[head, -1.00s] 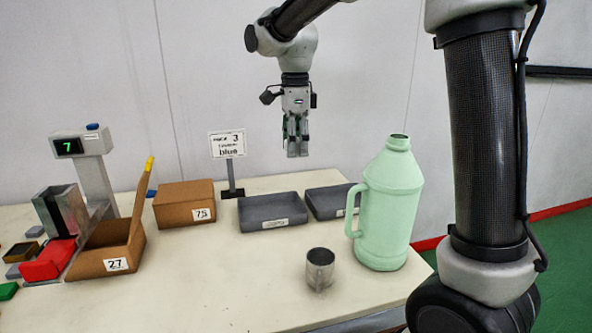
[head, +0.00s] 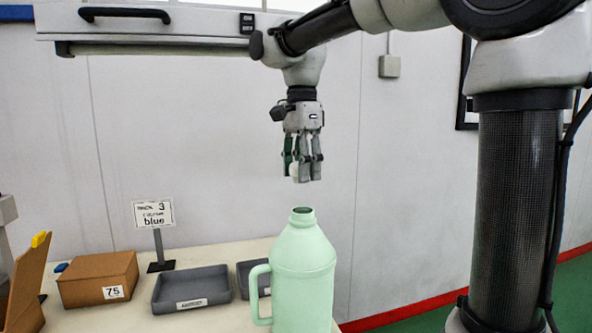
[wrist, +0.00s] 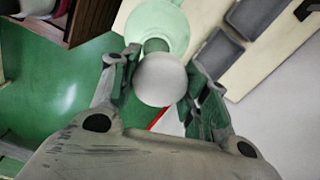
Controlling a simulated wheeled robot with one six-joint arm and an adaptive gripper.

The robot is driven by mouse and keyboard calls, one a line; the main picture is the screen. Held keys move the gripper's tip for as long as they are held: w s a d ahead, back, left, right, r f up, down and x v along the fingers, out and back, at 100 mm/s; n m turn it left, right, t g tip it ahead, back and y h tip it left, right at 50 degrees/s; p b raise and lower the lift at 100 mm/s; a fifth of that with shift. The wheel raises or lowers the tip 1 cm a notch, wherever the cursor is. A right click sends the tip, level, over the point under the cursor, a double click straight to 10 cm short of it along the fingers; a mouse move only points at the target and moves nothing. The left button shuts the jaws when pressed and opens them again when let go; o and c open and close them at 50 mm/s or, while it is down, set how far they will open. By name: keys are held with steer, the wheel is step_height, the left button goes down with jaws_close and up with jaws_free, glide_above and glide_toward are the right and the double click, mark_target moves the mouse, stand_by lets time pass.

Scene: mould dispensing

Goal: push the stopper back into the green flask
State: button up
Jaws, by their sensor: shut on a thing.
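The green flask (head: 303,285), pale green with a side handle, stands upright on the table with its dark mouth open at the top. My gripper (head: 304,174) hangs pointing down above that mouth, with a clear gap between them. It is shut on the stopper, a pale, rounded piece partly hidden by the fingers in the head view. In the wrist view the stopper (wrist: 160,82) shows as a whitish round top between the two fingers. The flask (wrist: 165,20) shows beyond it there, its neck partly covered by the stopper.
Two grey trays (head: 166,305) lie left of the flask, one partly behind it. A cardboard box marked 75 (head: 97,281) and a sign reading blue (head: 153,214) stand further left. An open cardboard box (head: 28,290) is cut off at the left edge.

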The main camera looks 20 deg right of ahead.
steer(key=shift+s+d+f, duration=0.1)
steer(key=shift+s+f, duration=0.05)
steer(key=shift+s, duration=0.25)
steer(key=shift+f, duration=2.75)
steer(key=shift+f, duration=0.9)
steer(key=o, duration=1.5)
steer(key=shift+c, duration=0.2)
steer(key=shift+r, duration=0.1)
steer(key=shift+r, duration=3.4)
